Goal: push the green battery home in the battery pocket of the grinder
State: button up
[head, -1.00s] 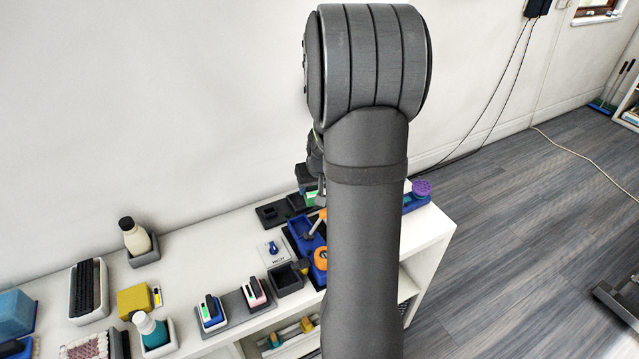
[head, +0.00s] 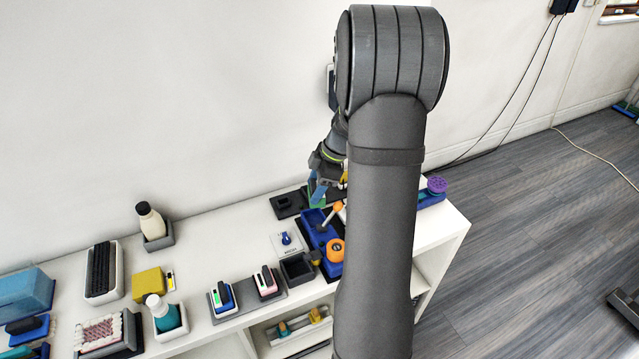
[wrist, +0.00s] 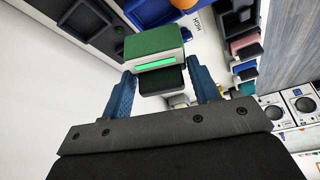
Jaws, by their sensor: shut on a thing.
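My gripper (wrist: 160,90) has two blue fingers, shut on the green battery (wrist: 154,44), which has a green face, a lit green strip and a black lower part. In the head view, my gripper (head: 319,190) is partly behind my arm, above the back right of the shelf top. A bit of green shows at its fingers. A blue body with an orange knob (head: 335,250), possibly the grinder, lies just in front of it, partly covered by my arm. I cannot make out the battery pocket or tell whether the battery touches it.
A black tray with recesses (head: 287,204) lies left of my gripper. A white card with a blue knob (head: 286,240) and an empty black bin (head: 297,268) are nearby. A blue item with a purple disc (head: 437,185) stands at the right end. The wall is close behind.

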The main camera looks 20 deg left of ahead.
jog(key=n, duration=0.2)
jog(key=n+g, duration=0.1)
jog(key=shift+s+a+r+h, duration=0.2)
jog(key=shift+s+r+h, duration=0.1)
jog(key=shift+h, duration=0.1)
jog(key=shift+f, duration=2.9)
jog(key=shift+f, duration=1.1)
jog(key=shift+r, duration=0.1)
jog(key=shift+r, duration=0.65)
jog(key=shift+f, duration=0.65)
jog(key=o, duration=1.1)
